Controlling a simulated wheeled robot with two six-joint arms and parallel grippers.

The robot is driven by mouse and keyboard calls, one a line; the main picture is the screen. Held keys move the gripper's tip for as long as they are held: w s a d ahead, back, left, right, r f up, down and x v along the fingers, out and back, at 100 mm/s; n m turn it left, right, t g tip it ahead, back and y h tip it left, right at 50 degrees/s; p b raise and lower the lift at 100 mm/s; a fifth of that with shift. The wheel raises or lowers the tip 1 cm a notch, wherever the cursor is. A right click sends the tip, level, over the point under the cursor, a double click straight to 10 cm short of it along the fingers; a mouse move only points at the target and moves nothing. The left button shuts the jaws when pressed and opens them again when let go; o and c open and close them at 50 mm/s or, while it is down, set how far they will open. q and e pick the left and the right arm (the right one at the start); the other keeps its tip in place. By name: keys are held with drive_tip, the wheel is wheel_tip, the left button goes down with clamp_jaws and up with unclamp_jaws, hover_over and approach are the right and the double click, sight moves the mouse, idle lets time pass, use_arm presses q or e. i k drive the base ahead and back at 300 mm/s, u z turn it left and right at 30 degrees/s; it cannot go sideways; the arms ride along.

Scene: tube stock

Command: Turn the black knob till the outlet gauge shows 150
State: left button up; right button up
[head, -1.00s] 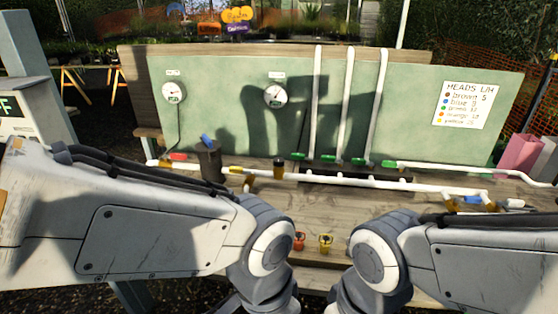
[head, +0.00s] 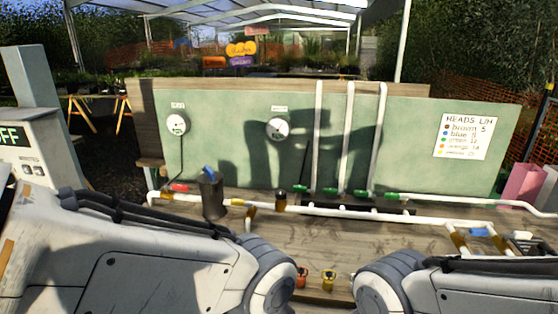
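A black knob (head: 281,195) stands upright on a brass-coloured body in the white pipe line, near the middle of the bench. Two round white gauges are on the green board: a left gauge (head: 177,124) and a right gauge (head: 278,129). Each has a small label above it, too small to read surely, so I cannot tell for certain which is the outlet gauge. Their needles and numbers are also too small to read. Both my arms come in low in the head view, but my grippers are below the picture. Nothing of mine touches the knob.
Green-handled valves (head: 392,196) sit along the white pipe (head: 350,212). A red handle (head: 179,188) and a dark cylinder (head: 211,196) are at left. Small red (head: 302,277) and yellow (head: 328,280) pieces lie near the front. A box reading OFF (head: 13,141) is far left.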

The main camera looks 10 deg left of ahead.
sight(281, 194)
drive_tip(key=k, duration=0.65)
drive_tip(key=z, duration=0.45)
drive_tip(key=i, duration=1.55)
drive_tip(key=u, duration=0.5)
